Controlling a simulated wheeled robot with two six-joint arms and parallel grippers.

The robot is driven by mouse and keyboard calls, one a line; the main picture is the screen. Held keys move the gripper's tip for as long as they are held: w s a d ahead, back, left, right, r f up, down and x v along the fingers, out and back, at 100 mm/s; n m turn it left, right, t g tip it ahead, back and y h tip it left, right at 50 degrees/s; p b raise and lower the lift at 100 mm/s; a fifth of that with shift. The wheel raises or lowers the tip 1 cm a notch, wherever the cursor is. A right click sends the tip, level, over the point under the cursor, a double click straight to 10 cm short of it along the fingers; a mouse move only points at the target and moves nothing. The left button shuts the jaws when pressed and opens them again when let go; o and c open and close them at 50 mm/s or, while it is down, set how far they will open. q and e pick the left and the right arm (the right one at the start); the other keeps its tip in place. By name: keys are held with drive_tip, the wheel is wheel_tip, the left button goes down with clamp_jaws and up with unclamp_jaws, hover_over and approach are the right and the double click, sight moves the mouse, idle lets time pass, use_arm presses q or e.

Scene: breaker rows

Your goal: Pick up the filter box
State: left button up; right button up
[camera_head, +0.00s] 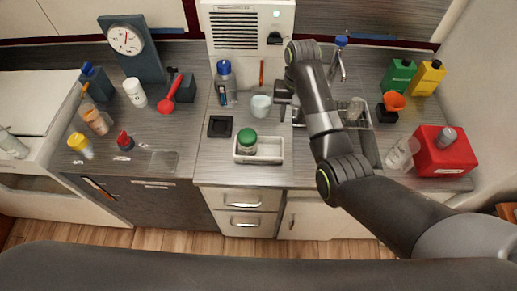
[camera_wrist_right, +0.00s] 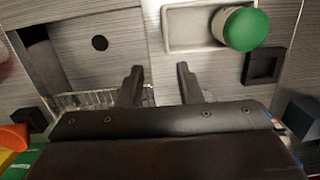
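No thing is clearly marked as the filter box. A small dark blue-grey box (camera_head: 185,88) stands on the left part of the counter, beside a red spoon-shaped thing; I cannot tell whether it is the filter box. My right gripper (camera_head: 283,100) is over the middle of the counter, just right of a pale cup (camera_head: 261,105). In the right wrist view its two dark fingers (camera_wrist_right: 160,83) are apart with nothing between them. My left gripper is in neither view.
A white tray (camera_head: 272,159) holds a green-lidded jar (camera_head: 247,139). A black square holder (camera_head: 220,126) lies left of it. Several bottles stand left.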

wheel_tip(320, 180, up, 3)
drive_tip(key=a, duration=0.2)
drive_tip(key=b, duration=0.6)
approach(282, 147)
drive_tip(key=w+f, duration=0.1)
drive_tip(key=f+p, duration=0.2)
drive_tip(key=f, duration=0.1)
drive_tip(key=shift+s+a+f, duration=0.1)
drive_tip(key=shift+a+f, duration=0.2)
drive_tip(key=shift+a, duration=0.05)
drive_tip(key=f, duration=0.1)
drive_tip(key=s+f+p, duration=0.1)
drive_tip(key=f, duration=0.3)
drive_tip(key=shift+s+d+p, duration=0.3)
drive_tip(key=shift+s+p, duration=0.1)
drive_tip(key=shift+f, duration=0.45)
clamp_jaws()
